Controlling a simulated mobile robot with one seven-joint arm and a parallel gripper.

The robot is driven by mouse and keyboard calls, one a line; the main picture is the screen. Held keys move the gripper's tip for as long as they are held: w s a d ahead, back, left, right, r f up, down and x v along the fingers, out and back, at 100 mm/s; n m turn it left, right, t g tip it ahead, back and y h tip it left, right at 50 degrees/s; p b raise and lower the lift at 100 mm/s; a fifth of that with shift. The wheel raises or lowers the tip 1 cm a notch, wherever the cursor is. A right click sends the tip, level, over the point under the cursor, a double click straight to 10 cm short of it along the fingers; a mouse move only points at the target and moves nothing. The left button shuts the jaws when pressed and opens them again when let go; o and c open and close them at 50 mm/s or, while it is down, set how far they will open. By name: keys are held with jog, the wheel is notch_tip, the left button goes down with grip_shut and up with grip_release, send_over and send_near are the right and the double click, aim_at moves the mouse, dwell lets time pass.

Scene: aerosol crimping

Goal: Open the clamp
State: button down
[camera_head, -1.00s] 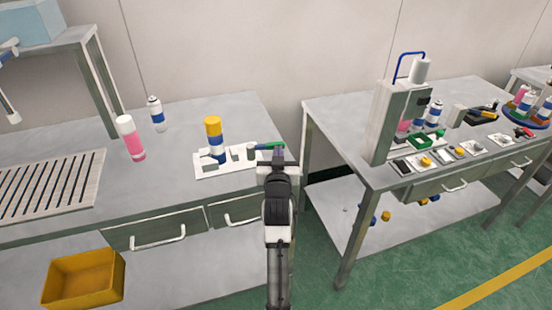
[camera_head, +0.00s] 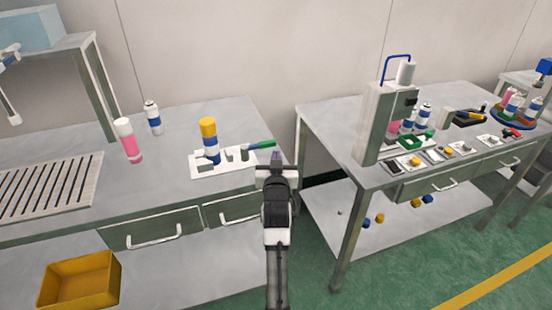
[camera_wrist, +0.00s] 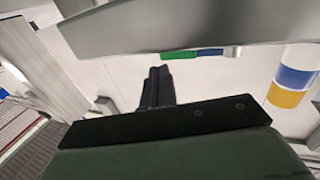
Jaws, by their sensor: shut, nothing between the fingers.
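The clamp stands on a white plate (camera_head: 205,172) on the left table, with a green handle (camera_head: 260,144) reaching out to the right. A blue and white can with a yellow top (camera_head: 208,128) stands upright at the clamp. My gripper (camera_head: 277,158) is shut and empty, just right of and in front of the handle's end, apart from it as far as I can tell. In the wrist view, the shut fingers (camera_wrist: 157,86) show below a green piece of the handle (camera_wrist: 179,55). The can (camera_wrist: 296,76) appears upside down there. A grey surface hides the rest of the clamp.
A pink bottle (camera_head: 128,141) and a white and blue spray can (camera_head: 153,117) stand left of the clamp. A slotted rack (camera_head: 86,188) lies farther left. The right table (camera_head: 330,117) holds a press (camera_head: 380,122) and small parts. A floor gap separates the tables.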

jog(key=s+d+b, duration=0.3)
jog(key=s, duration=0.7)
